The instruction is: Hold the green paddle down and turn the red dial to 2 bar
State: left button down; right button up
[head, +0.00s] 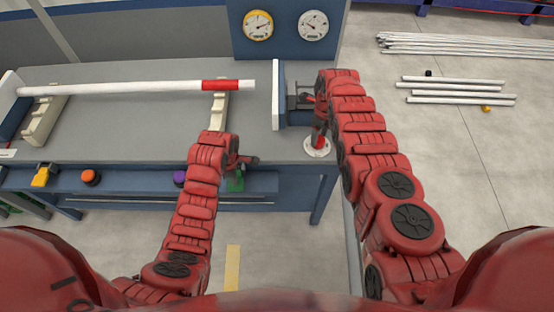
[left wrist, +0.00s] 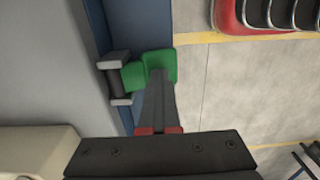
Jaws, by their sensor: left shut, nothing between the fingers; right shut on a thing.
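The green paddle (head: 237,183) sits on the blue front edge of the bench; in the left wrist view the green paddle (left wrist: 133,75) hangs on a dark hinge with grey ends. My left gripper (head: 240,166) is shut and empty, and in the left wrist view its fingertips (left wrist: 158,74) overlap the paddle. I cannot tell how firmly they touch it. The red dial (head: 319,141) stands on a round white plate at the bench's right end. My right gripper (head: 319,128) is shut on the dial from above and partly hides it. The dial's marks are too small to read.
Two gauges, one yellow-rimmed (head: 258,25) and one white (head: 313,25), are on the blue panel behind. A white pipe with a red band (head: 130,88) lies on cradles at left. Orange (head: 91,177) and purple (head: 180,179) buttons line the front edge.

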pick_arm(q)
jog(key=shift+s+f, duration=0.2)
jog(key=shift+s, duration=0.05)
pick_arm(e)
jog(key=shift+n, duration=0.4)
jog(key=shift+n, duration=0.3)
pick_arm(q)
jog(key=shift+w+r, duration=0.15)
jog(key=shift+r, duration=2)
pick_arm(e)
jog(key=o, duration=1.2)
jog(key=shift+w+a+r, duration=0.1)
jog(key=shift+w+r, duration=0.05)
jog(key=shift+r, duration=3.4)
